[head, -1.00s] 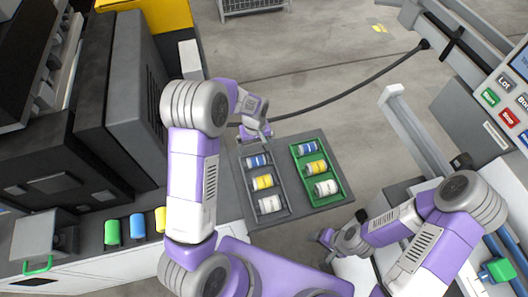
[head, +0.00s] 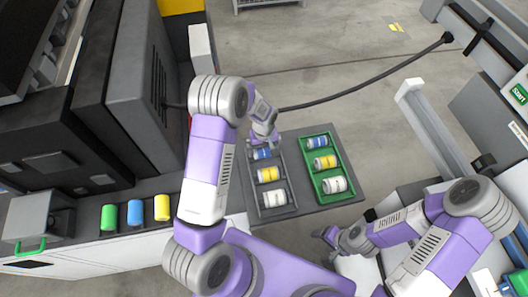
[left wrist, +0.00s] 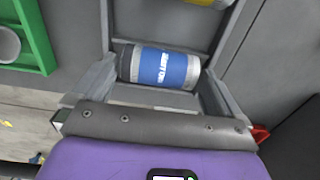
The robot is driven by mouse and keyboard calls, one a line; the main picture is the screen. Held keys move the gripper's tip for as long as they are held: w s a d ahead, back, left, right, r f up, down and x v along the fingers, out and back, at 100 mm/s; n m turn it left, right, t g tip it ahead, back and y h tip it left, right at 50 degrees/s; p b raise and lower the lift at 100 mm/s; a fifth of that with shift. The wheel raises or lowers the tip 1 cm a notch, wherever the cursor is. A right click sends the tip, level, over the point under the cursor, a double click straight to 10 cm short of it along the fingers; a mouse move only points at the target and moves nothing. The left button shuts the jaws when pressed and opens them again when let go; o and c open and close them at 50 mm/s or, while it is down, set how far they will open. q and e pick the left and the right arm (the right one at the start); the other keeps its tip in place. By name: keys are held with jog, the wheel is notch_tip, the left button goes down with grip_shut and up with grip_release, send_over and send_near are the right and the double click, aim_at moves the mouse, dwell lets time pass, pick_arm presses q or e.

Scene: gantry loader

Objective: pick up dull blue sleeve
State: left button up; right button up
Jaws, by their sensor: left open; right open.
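A blue sleeve with grey ends and a white label (head: 262,154) lies on its side at the far end of the grey tray (head: 291,208). My left gripper (head: 263,143) is open just over it. In the left wrist view the sleeve (left wrist: 165,67) lies between the two spread fingers of my left gripper (left wrist: 158,88); contact cannot be told. A second blue sleeve (head: 318,142) lies at the far end of the green tray (head: 354,194). My right gripper (head: 326,234) is open and empty, low near the base, away from the trays.
A yellow sleeve (head: 268,174) and a white sleeve (head: 274,198) share the grey tray. The green tray holds a yellow (head: 325,162) and a white sleeve (head: 335,185). Green, blue and yellow cylinders stand on the left bench (head: 86,240). A dark cable (head: 365,90) crosses the floor behind.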

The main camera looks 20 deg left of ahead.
pick_arm(q)
jog(key=shift+f, duration=0.6)
jog(key=c, duration=1)
jog(key=shift+o, duration=0.2)
jog(key=shift+r, duration=0.1)
